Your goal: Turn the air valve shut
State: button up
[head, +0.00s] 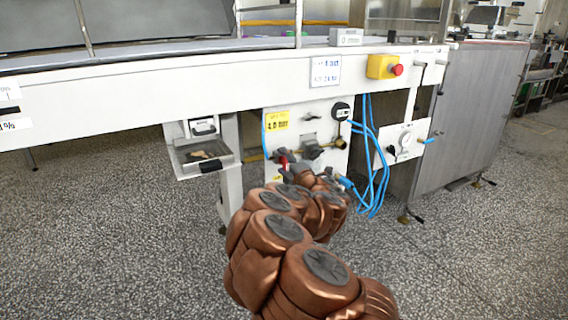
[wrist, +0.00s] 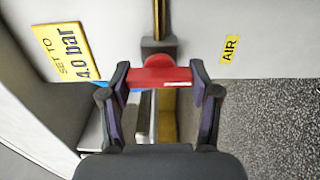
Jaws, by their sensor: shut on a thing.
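The air valve's red handle (wrist: 165,76) lies crosswise between my fingertips in the wrist view. It stands across the line of the thin brass-coloured pipe (wrist: 159,18) that runs down to a grey valve body (wrist: 158,46). My gripper (wrist: 160,78) is shut on the handle, one finger at each end. In the head view a bit of the red handle (head: 283,160) shows beside my gripper (head: 289,170), low on the white panel (head: 279,143). My own arm hides part of the valve there.
A yellow "4.0 bar" label (wrist: 68,50) and an "AIR" label (wrist: 230,49) flank the valve. A small tray (head: 205,160) juts out at left. The speckled floor is open.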

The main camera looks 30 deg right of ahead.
jog(key=o, duration=1.2)
jog(key=shift+c, duration=0.2)
jog(key=s, duration=0.7)
jog(key=shift+s+a, duration=0.2)
jog(key=shift+a, duration=0.1)
